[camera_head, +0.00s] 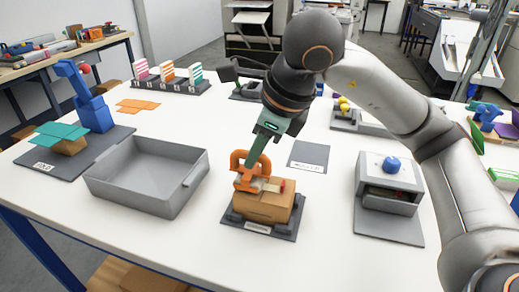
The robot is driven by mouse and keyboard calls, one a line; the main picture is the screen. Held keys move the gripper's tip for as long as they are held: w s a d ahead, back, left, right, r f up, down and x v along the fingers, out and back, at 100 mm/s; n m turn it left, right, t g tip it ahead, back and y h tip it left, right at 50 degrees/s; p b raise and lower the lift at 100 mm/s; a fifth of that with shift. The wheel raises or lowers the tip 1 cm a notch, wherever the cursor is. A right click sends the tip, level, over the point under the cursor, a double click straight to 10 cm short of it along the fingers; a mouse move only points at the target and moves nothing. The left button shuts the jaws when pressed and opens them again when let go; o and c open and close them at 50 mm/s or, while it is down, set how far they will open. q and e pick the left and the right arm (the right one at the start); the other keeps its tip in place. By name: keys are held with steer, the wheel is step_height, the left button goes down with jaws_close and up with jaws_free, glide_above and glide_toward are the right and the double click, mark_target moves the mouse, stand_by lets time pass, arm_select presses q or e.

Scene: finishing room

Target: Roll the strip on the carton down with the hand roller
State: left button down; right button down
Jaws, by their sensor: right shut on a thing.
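A brown carton (266,207) sits on a dark labelled mat (287,235) near the middle front of the table. An orange hand roller (238,157) is at the carton's top left, and its lower part is at or just above the carton's top. I cannot tell whether it touches. A pale strip with a red end (284,186) shows on the carton's top, partly hidden by the roller. My right gripper (251,164) reaches down from above and is shut on the roller's handle. My left gripper is not in view.
A grey open tray (140,208) stands left of the carton. A grey box with a blue knob (391,163) stands to the right. A flat grey plate (309,155) lies behind. A blue dispenser-like stand (92,108) is at the left. Bare table lies in front.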

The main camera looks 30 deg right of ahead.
steer(key=shift+w+a+f, duration=0.1)
steer(key=shift+w+a, duration=0.2)
steer(key=shift+r+p, duration=0.7)
steer(key=shift+r, duration=0.25)
steer(key=shift+r+p, duration=2.1)
steer(key=shift+r, duration=0.6)
steer(key=shift+d, duration=0.1)
